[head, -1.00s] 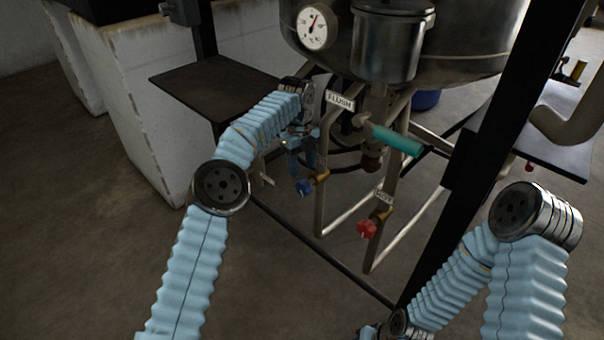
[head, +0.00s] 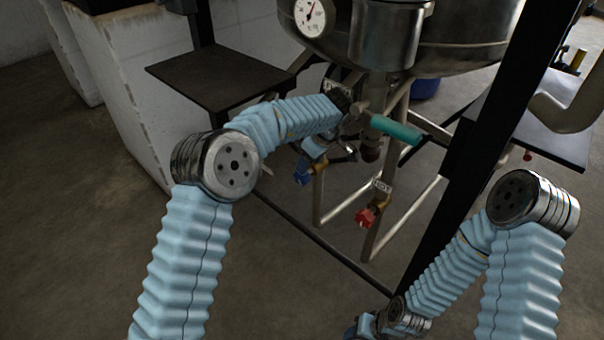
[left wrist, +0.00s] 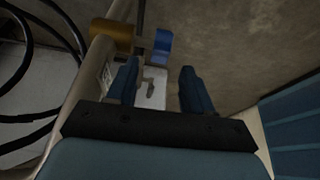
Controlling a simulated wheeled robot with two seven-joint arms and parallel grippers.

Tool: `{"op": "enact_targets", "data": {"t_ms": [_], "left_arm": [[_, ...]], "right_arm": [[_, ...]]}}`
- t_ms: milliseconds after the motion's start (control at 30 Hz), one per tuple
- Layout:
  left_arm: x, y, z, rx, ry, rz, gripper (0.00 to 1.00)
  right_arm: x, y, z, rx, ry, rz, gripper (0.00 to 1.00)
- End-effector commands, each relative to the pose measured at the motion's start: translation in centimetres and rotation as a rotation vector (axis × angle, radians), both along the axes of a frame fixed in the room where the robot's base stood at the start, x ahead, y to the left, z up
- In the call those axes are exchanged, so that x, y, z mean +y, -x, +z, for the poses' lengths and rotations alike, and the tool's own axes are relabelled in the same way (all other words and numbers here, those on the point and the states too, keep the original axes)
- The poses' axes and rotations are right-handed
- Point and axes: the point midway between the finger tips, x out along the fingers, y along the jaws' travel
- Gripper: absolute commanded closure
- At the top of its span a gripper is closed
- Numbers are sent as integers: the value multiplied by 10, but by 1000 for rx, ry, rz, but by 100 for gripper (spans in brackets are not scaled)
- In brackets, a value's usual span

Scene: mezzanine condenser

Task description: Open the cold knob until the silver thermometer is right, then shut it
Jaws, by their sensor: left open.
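The blue knob (head: 302,172), on a brass fitting low on the left pipe, also shows in the left wrist view (left wrist: 162,45).
A red knob (head: 366,216) sits under a label reading HOT (head: 382,185). A teal lever handle (head: 396,129) sticks out just right of my left wrist. A dark post (head: 480,150) stands at right. Dark shelf (head: 215,78) at left; open floor below.

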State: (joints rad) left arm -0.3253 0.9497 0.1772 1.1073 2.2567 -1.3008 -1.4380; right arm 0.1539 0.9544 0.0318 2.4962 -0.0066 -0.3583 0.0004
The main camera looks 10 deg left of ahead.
Motion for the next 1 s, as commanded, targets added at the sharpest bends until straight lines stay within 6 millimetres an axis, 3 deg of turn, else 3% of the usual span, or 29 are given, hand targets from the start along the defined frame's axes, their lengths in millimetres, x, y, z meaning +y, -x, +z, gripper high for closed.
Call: {"op": "enact_targets", "data": {"t_ms": [167, 500, 867, 1000], "left_arm": [[5, -2, -13, 12, -15, -39, 49], [21, -14, -62, 11, -13, -35, 49], [24, -17, -70, 10, -12, -34, 49], [24, -17, -69, 10, -12, -34, 69]], "right_arm": [[0, 0, 0, 0, 0, 0, 57], [0, 0, 0, 0, 0, 0, 57], [0, 0, 0, 0, 0, 0, 57], [0, 0, 0, 0, 0, 0, 57]]}}
